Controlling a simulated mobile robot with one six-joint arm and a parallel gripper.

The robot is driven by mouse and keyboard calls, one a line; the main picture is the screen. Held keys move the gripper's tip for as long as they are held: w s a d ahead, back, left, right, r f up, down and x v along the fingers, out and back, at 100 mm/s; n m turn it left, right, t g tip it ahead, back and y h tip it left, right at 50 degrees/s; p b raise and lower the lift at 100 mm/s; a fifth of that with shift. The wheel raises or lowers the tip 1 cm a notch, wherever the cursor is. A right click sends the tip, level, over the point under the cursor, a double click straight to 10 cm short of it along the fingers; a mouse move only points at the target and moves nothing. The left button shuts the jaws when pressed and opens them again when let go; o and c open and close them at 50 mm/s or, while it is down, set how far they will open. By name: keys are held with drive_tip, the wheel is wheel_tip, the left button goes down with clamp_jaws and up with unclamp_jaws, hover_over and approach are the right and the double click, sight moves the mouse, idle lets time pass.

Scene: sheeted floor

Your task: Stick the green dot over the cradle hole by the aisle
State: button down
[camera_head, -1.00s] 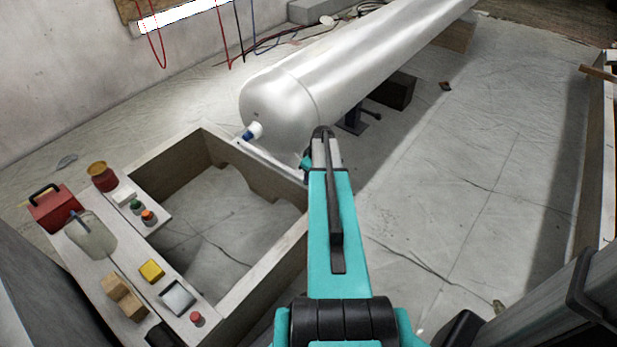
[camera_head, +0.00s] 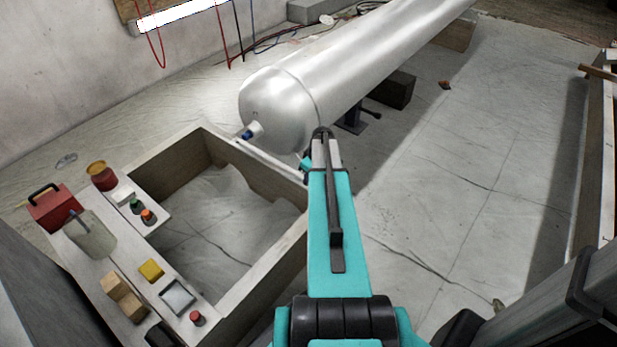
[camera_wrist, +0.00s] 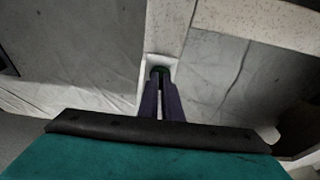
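My gripper shows in the wrist view (camera_wrist: 161,88) with its two dark fingers close together. A small dark green round thing, which looks like the green dot (camera_wrist: 159,72), sits between the fingertips. A white patch (camera_wrist: 153,63) surrounds it, over a pale beam (camera_wrist: 168,25). I cannot tell whether the dot touches the beam, and no hole is visible there. In the head view, my arm hides the fingertips near the cradle's far right corner. The wooden cradle frame (camera_head: 265,262) lies in front of the tank's rounded end.
The silver tank (camera_head: 350,72) runs away to the upper right. The cradle's near-left boards hold a red box (camera_head: 55,207), a jug (camera_head: 90,236), a green-topped piece (camera_head: 136,204), a yellow block (camera_head: 151,270) and wooden blocks (camera_head: 118,292). Sheeted floor at right is mostly clear.

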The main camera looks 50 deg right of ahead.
drive_tip(key=c, duration=1.9)
unclamp_jaws()
drive_tip(key=shift+o, duration=0.2)
drive_tip(key=shift+d, duration=0.1)
drive_tip(key=p+v, duration=0.2)
drive_tip(key=v, duration=1.1)
drive_tip(key=shift+s+r+p, duration=0.2)
drive_tip(key=shift+r+p, duration=0.15)
drive_tip(key=shift+p, duration=0.05)
drive_tip(key=shift+w, duration=0.1)
